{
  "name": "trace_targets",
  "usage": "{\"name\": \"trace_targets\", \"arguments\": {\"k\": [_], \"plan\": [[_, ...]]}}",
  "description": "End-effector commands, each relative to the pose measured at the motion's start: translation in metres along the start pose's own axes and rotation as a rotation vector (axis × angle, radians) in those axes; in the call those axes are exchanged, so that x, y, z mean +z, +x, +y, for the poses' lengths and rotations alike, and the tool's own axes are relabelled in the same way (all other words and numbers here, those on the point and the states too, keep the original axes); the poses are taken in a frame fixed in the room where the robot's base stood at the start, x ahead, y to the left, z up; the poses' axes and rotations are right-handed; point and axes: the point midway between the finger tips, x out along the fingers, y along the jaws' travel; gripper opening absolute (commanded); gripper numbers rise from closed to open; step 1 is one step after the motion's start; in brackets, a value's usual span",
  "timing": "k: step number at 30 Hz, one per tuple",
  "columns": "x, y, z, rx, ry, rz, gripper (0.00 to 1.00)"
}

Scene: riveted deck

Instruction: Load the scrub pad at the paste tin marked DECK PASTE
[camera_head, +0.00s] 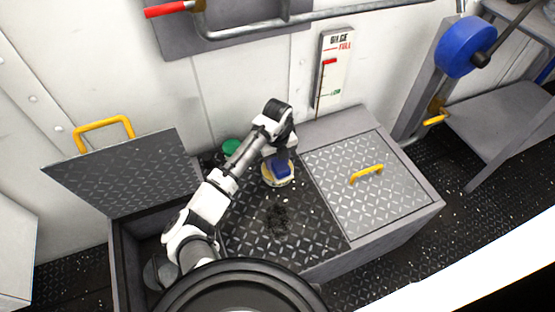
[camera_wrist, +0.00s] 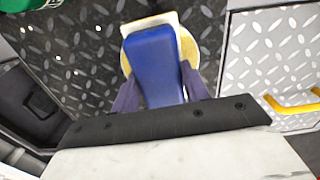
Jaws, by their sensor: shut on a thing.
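My gripper (camera_wrist: 155,92) is shut on the blue handle (camera_wrist: 153,62) of the scrub pad; the handle also shows in the head view (camera_head: 279,167). The pad's cream edge (camera_wrist: 150,22) shows beyond the handle. A round yellow shape (camera_wrist: 190,46), possibly a tin, shows behind the pad in the wrist view. The pad covers most of it, and I cannot tell whether they touch. A green container (camera_head: 231,146) stands near the wall, left of my gripper. Its edge shows at the wrist view's top left (camera_wrist: 20,6). I cannot read a DECK PASTE mark.
A dark smudge (camera_head: 277,218) lies on the dark tread plate in front of the pad. A closed grey hatch (camera_head: 338,197) with a yellow handle (camera_head: 367,173) is at right. A raised lid (camera_head: 122,174) stands at left over an open bin. A bilge gauge (camera_head: 333,68) is on the wall.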

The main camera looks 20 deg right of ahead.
Motion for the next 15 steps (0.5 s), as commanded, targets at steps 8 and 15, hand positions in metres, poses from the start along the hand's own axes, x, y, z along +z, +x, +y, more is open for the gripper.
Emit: {"name": "trace_targets", "arguments": {"k": [8, 15], "plan": [[0.000, -0.022, 0.000, 0.001, 0.000, 0.001, 0.27], [0.000, -0.041, 0.000, 0.001, 0.000, 0.001, 0.27]]}}
